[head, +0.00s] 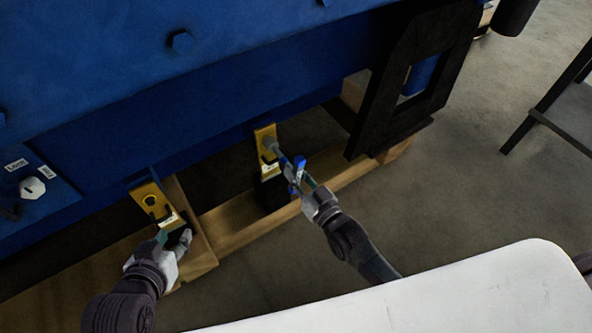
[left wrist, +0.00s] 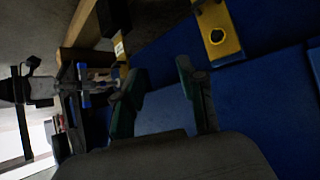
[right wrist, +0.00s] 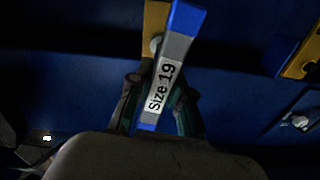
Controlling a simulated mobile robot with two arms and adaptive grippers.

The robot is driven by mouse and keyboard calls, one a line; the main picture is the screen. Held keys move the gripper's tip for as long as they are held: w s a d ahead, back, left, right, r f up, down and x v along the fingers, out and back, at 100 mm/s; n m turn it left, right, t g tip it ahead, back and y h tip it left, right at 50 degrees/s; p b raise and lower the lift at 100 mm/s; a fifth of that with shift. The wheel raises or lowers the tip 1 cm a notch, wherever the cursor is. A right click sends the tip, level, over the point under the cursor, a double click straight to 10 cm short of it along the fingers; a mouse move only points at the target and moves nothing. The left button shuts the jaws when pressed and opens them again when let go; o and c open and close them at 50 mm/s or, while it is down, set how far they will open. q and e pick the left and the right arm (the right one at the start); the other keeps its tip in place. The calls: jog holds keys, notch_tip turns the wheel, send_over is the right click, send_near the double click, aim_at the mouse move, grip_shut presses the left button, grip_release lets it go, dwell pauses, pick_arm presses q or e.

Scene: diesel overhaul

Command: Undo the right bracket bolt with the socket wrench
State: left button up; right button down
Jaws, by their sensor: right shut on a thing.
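The right yellow bracket (head: 264,133) is on the lower side of the blue engine. The socket wrench (head: 299,172), with blue and grey parts, has its socket end at the bolt spot of this bracket; the bolt is hidden, and I cannot tell how fully the socket sits on it. My right gripper (head: 312,192) is shut on the wrench. In the right wrist view the wrench (right wrist: 166,85) reads "Size 19", with the bracket (right wrist: 155,25) behind. My left gripper (left wrist: 160,92) is open and empty, just below the left yellow bracket (head: 146,197), which shows a dark hole.
A wooden beam (head: 236,222) runs under the brackets. A black frame (head: 372,112) stands to the right of the right bracket. A pale hexagonal part (head: 32,188) lies on a blue ledge with labels. A white surface (head: 430,295) fills the lower right. Open floor lies at right.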

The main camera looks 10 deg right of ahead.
pick_arm(q)
jog(key=s+a+f+g+y+p, duration=0.1)
jog(key=s+a+f+g, duration=0.1)
jog(key=s, duration=0.4)
jog(key=shift+s+a+f+g, duration=0.15)
jog(key=shift+s+f+g, duration=0.1)
jog(key=shift+f+g, duration=0.75)
pick_arm(e)
jog(key=n, duration=0.5)
jog(key=shift+r, duration=0.1)
pick_arm(q)
jog(key=shift+r, duration=0.15)
